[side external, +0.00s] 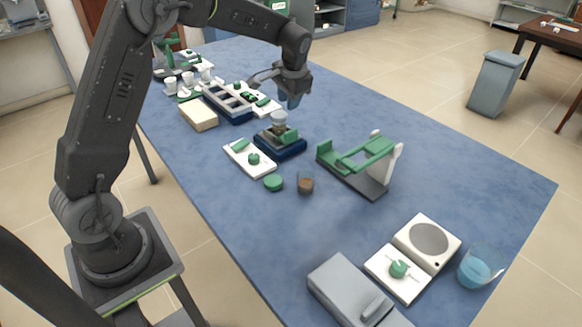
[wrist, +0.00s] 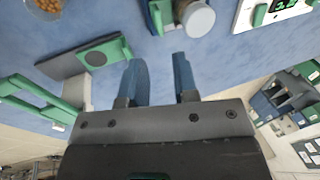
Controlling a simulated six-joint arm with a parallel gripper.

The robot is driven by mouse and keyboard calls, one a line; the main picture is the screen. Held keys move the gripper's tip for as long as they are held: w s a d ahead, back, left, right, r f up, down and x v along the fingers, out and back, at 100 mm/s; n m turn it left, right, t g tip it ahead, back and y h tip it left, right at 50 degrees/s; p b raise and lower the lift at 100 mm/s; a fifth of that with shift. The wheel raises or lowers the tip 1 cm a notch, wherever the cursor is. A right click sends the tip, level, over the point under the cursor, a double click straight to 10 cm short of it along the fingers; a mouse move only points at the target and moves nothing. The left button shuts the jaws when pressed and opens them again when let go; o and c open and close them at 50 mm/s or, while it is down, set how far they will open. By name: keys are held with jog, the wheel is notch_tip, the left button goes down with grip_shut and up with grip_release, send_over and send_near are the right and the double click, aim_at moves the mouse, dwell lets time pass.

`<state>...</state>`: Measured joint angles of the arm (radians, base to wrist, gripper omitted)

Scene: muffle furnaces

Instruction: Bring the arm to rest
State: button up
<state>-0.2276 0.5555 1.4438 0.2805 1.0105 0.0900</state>
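My gripper (side external: 291,98) hangs above the blue table (side external: 210,165), behind and slightly right of a small jar (side external: 279,122) on a navy base (side external: 278,148). In the wrist view, the two blue fingers of my gripper (wrist: 160,78) stand apart with a clear gap between them. Nothing is between them; the gripper is open and empty. The jar's round pale top (wrist: 198,20) shows beyond the fingertips in the wrist view, apart from them.
A green-and-grey stand (side external: 366,165) is to the right. A glass with brown contents (side external: 306,184) and a green round piece (side external: 274,183) lie nearer. A blue-filled beaker (side external: 479,270) stands front right. The table's right middle is clear.

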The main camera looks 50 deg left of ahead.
jog(key=s+d+r+t+h, duration=0.1)
jog(key=s+d+r, duration=0.4)
jog(key=s+r, duration=0.15)
jog(key=s+d+r+t, duration=0.1)
jog(key=s+d+r, duration=0.4)
jog(key=s, duration=0.3)
jog(key=s+d+t+h, duration=0.1)
jog(key=s+d, duration=0.2)
jog(key=s, duration=0.4)
jog(key=s+d+f+t+h, duration=0.1)
jog(key=s+d, duration=0.2)
jog(key=s, duration=0.5)
jog(key=shift+s+f+t, duration=0.25)
jog(key=shift+t, duration=0.05)
jog(key=shift+o, duration=0.3)
